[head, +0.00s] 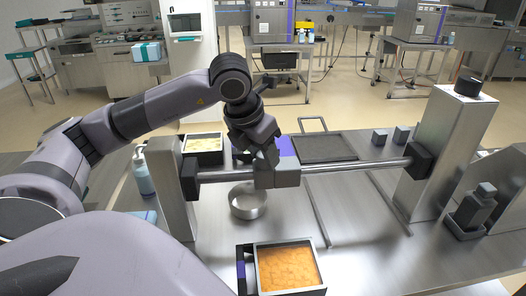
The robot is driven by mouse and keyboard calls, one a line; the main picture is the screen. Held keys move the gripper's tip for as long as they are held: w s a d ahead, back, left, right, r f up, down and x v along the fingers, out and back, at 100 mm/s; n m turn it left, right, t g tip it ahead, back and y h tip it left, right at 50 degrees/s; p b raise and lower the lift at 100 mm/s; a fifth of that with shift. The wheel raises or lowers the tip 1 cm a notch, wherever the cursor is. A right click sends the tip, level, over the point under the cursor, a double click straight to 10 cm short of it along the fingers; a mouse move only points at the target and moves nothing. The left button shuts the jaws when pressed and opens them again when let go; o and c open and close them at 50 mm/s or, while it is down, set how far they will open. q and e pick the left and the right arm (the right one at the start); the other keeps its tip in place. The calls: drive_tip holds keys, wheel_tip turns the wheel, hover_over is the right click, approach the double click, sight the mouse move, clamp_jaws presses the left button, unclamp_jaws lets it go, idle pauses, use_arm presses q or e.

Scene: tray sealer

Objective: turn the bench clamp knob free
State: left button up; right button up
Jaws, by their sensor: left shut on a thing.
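A black round knob (467,86) sits on top of the steel post at the right; it is the only knob I make out, and I cannot tell for sure that it is the bench clamp knob. A steel crossbar (350,166) runs between two black end blocks. My left gripper (277,177) comes down from above and is shut on the crossbar, left of its middle, far from the black knob. The gripper hides the part of the bar that it grips. My right gripper is not in view.
A tray of orange food (287,268) is at the front, and a round metal dish (247,201) lies below the bar. A dark flat plate (325,147) is behind it. A pump bottle (142,172) stands at the left.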

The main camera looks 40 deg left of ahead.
use_arm(q)
drive_tip(key=o, duration=0.8)
drive_tip(key=v, duration=0.7)
drive_tip(key=shift+s+r, duration=0.1)
